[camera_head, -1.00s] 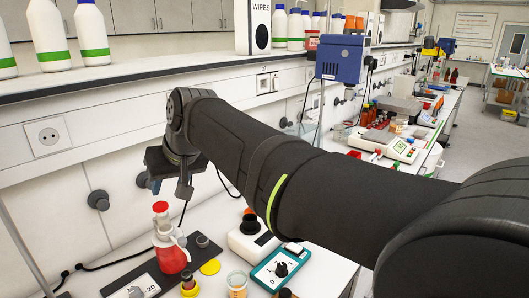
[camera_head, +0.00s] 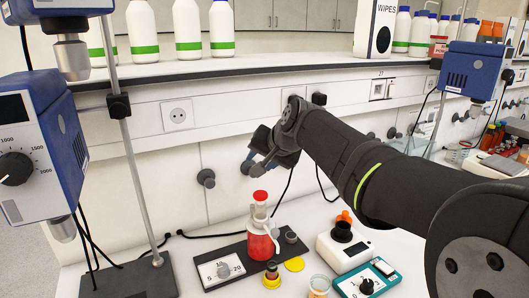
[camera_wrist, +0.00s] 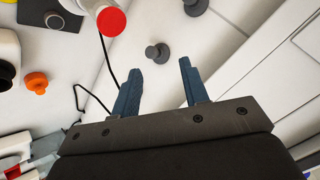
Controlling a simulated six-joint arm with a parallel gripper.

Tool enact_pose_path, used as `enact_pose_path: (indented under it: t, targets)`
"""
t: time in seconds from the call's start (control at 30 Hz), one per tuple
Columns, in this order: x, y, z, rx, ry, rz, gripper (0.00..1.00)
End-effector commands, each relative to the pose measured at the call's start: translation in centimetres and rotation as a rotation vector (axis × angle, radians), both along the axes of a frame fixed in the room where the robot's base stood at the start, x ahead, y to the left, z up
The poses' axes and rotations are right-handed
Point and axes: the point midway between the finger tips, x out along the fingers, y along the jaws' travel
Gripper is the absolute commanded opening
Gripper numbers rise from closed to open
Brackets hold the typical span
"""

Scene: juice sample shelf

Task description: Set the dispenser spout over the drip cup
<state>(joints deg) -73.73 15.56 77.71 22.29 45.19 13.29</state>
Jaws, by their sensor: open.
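The dispenser (camera_head: 262,237), a flask of red liquid with a pale pump neck and red cap, stands upright on a dark board. In the wrist view its red cap (camera_wrist: 111,21) shows at the top edge. I cannot make out which way its spout points. A small grey cup (camera_head: 291,237) stands to its right and a yellow-based dark-topped piece (camera_head: 271,274) in front; I cannot tell which is the drip cup. My gripper (camera_head: 254,166) is open and empty, above and behind the cap; its blue fingers (camera_wrist: 158,85) are apart with nothing between them.
The dark board (camera_head: 238,251) carries a dial plate (camera_head: 219,270). A yellow disc (camera_head: 294,264), a white device (camera_head: 343,245) and a teal-edged device (camera_head: 366,282) lie to the right. A stirrer stand (camera_head: 130,150) rises at left. Wall knobs (camera_head: 206,178) sit behind.

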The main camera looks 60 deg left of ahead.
Motion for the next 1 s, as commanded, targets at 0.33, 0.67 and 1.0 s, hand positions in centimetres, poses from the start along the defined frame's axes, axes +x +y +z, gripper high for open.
enact_pose_path:
  t: [0.33,0.67,1.0]
  targets:
    - [0.0,-0.1,2.1,-0.002,-0.003,0.002,0.41]
    - [-1.0,-0.9,1.6,-0.034,-0.010,0.009,0.13]
    - [-7.5,-12.3,-4.5,-0.406,-0.187,-0.051,0.00]
